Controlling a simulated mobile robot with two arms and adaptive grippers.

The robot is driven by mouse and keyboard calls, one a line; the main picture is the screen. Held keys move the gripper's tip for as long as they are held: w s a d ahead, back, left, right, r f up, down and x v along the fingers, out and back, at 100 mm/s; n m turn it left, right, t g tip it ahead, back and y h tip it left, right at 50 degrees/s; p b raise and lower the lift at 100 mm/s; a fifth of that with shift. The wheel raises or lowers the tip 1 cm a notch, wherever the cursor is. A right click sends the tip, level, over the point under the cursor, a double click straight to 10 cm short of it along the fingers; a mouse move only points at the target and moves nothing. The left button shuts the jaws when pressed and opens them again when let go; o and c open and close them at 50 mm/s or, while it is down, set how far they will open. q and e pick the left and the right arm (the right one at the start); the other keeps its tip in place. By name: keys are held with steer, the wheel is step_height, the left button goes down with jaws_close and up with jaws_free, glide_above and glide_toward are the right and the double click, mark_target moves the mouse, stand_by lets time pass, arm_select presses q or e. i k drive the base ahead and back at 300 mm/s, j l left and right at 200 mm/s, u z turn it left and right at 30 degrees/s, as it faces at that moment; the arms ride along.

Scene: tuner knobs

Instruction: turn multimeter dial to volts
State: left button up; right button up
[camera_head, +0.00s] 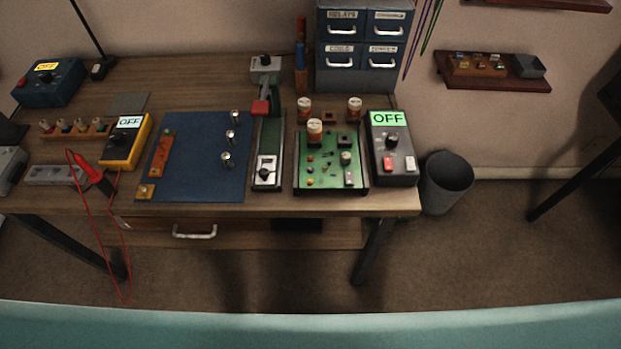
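The yellow multimeter (125,142) lies on the left part of the workbench. Its pale screen (131,121) reads OFF. Its dark dial (123,137) sits below the screen on a black face; its pointer direction is too small to tell. A red probe (88,169) with a red lead lies beside it at the lower left, and the lead hangs over the bench's front edge. Neither of my grippers shows in the head view.
A blue mat (205,165) with metal posts lies right of the multimeter. Further right are a green press (268,150), a green circuit board (331,180) and a grey box (392,150) reading OFF. A blue box (50,83) stands at the back left. A bin (446,180) stands right of the bench.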

mark_target(118, 138)
steer(key=u, duration=1.25)
steer(key=i+j+z, duration=0.4)
steer(key=z, duration=0.2)
